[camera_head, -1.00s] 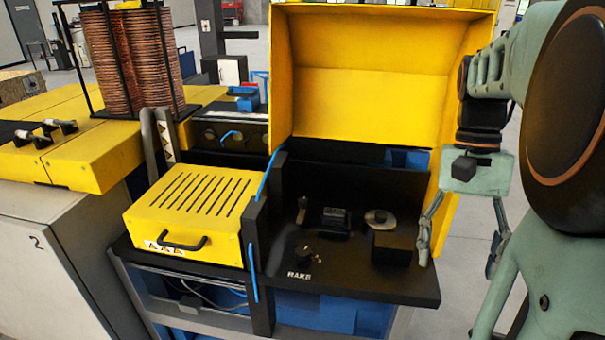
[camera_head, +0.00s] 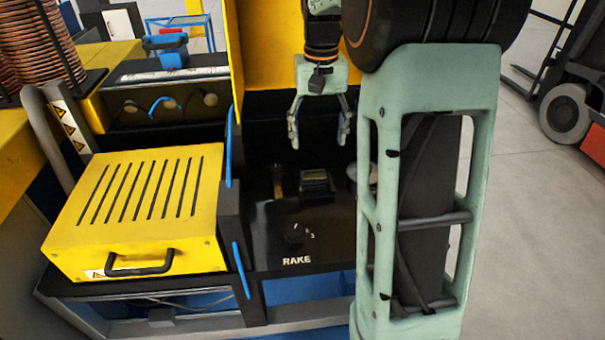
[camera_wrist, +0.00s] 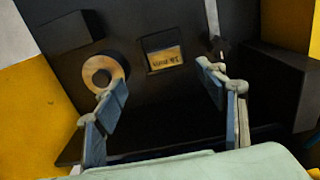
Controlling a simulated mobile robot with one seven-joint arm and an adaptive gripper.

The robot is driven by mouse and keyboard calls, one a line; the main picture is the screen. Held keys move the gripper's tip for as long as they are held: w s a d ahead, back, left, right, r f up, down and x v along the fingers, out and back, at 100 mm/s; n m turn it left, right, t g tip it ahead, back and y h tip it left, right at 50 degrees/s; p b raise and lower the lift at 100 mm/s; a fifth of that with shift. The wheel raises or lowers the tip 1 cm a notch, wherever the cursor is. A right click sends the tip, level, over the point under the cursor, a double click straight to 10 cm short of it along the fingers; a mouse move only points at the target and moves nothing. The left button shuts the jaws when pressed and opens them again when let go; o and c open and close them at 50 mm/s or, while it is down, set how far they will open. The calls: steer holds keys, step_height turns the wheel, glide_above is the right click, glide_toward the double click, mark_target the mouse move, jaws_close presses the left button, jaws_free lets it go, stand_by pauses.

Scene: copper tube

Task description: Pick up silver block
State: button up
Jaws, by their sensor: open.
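A small block-like piece with a greyish top (camera_head: 316,181) sits on the black work surface inside the yellow-hooded station; it looks like the silver block. In the wrist view a block with a lettered, tan-lit face (camera_wrist: 165,59) lies ahead, between the line of the fingers. My gripper (camera_head: 318,140) is open and empty, fingers pointing down, above and slightly behind the block in the head view. In the wrist view my gripper (camera_wrist: 154,77) has its fingers spread wide, not touching the block.
A round metal disc (camera_wrist: 103,73) lies to one side of the block, and a small upright piece (camera_head: 277,185) to the other. A yellow slotted box (camera_head: 150,210) stands left, beyond a black post. A yellow hood (camera_head: 275,50) rises behind.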

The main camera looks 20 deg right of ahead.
mark_target(314, 174)
steer(key=f, duration=1.1)
steer(key=shift+w+a, duration=0.25)
steer(key=shift+w, duration=0.15)
steer(key=c, duration=1.7)
steer(key=shift+r, duration=0.1)
jaws_close()
